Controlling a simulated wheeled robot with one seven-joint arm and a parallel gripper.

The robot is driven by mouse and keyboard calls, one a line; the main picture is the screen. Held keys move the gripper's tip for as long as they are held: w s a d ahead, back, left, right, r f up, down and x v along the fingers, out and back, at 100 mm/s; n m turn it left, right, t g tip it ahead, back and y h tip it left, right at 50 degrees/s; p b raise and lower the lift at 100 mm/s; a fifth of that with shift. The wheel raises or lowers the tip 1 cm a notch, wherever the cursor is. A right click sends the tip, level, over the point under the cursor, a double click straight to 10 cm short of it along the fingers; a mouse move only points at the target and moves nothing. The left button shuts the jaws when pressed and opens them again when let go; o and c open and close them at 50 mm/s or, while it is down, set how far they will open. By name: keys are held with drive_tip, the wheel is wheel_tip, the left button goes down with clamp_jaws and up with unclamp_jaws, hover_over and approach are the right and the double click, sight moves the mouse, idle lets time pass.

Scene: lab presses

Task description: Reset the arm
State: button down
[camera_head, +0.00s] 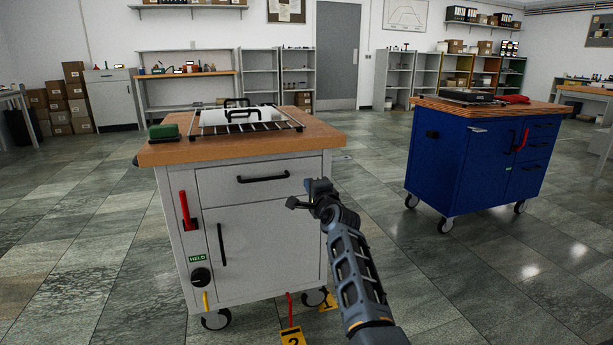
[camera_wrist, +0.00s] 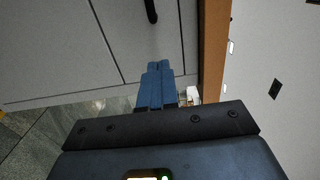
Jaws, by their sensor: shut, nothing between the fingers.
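My arm reaches up from the bottom of the head view, with my gripper (camera_head: 318,188) raised in front of the right side of the grey cart (camera_head: 255,225). In the wrist view my gripper (camera_wrist: 158,68) shows two blue fingers side by side, shut with nothing between them. They point toward the grey front of the cart (camera_wrist: 60,50), apparently without touching it. A black handle (camera_wrist: 151,10) shows ahead of the fingers, and the wooden top's edge (camera_wrist: 213,50) runs along the right. The arm hides part of the cart's right side and the floor.
The grey cart carries a wire rack (camera_head: 246,123) and a green object (camera_head: 164,131). A red lever (camera_head: 187,210) is on its front. Yellow numbered markers (camera_head: 292,337) stand near its wheels. A blue cart (camera_head: 474,160) stands to the right, with open floor between.

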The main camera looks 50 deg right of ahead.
drive_tip(key=shift+p+v, duration=0.6)
drive_tip(key=shift+v, duration=1.45)
drive_tip(key=s+a+f+n+y, duration=0.3)
drive_tip(key=s+a+f+n, duration=0.8)
drive_tip(key=s+a, duration=0.5)
drive_tip(key=s+a+n+y, duration=0.4)
drive_tip(key=s+a+n, duration=0.5)
drive_tip(key=s+a, duration=0.85)
drive_tip(key=s+a+r+n+y, duration=0.2)
drive_tip(key=s+a+r, duration=0.2)
drive_tip(key=s, duration=0.2)
drive_tip(key=s+a+r+n+y, duration=0.1)
drive_tip(key=s+a+r+n, duration=0.25)
drive_tip(key=s, duration=0.25)
wheel_tip(320, 180, up, 23)
drive_tip(key=p, duration=2.2)
drive_tip(key=shift+s+a+r+m+p, duration=0.15)
drive_tip(key=shift+s+m+p, duration=0.1)
drive_tip(key=shift+m+p, duration=0.1)
